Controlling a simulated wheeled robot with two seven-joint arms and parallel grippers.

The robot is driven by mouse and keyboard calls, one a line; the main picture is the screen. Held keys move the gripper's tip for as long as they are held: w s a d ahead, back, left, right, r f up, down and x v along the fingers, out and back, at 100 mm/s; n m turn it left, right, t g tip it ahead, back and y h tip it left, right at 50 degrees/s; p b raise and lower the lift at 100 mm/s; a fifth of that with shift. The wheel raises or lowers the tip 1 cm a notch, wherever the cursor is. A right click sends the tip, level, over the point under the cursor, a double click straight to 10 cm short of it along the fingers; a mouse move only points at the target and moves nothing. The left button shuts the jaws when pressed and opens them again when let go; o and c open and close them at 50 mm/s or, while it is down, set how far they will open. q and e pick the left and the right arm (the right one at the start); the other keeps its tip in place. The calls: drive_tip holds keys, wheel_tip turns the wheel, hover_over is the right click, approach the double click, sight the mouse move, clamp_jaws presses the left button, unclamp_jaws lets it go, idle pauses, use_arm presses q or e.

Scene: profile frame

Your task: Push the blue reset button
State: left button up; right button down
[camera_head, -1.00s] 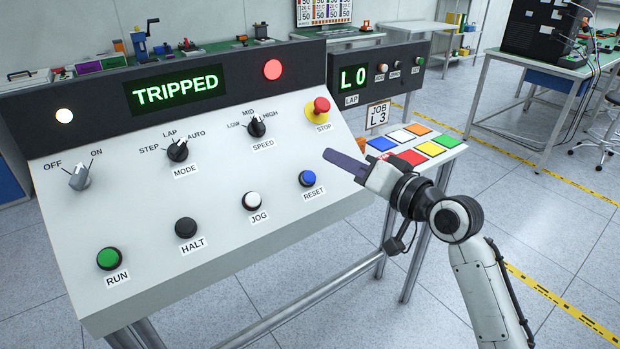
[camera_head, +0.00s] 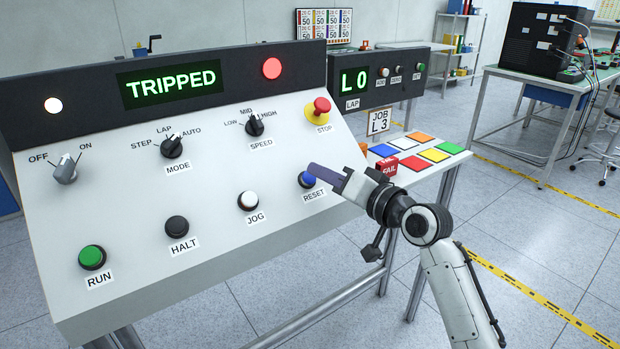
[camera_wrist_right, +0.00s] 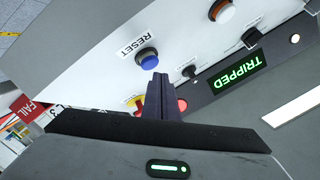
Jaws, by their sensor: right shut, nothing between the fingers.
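The blue reset button (camera_head: 306,180) sits on the right side of the sloped white panel, above its RESET label. In the right wrist view the blue button (camera_wrist_right: 148,59) shows just beyond the fingertips. My right gripper (camera_head: 314,171) is shut and empty, its purple fingers pointing left at the button and covering part of it in the head view. In the wrist view the fingers (camera_wrist_right: 161,82) are closed together. I cannot tell whether the tips touch the button. The display (camera_head: 170,84) reads TRIPPED in green. My left gripper is not in view.
A white JOG button (camera_head: 248,201), black HALT button (camera_head: 177,227) and green RUN button (camera_head: 92,257) line the panel's lower part. The red STOP button (camera_head: 321,106) stands above RESET. A red FAIL block (camera_head: 389,166) and colored squares lie on a side table at right.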

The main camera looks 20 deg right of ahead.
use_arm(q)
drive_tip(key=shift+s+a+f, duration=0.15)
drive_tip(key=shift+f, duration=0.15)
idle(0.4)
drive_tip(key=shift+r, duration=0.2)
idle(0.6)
use_arm(e)
drive_tip(key=shift+w+f, duration=0.1)
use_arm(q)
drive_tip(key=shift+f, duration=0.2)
use_arm(e)
drive_tip(key=shift+w+f, duration=0.2)
idle(0.3)
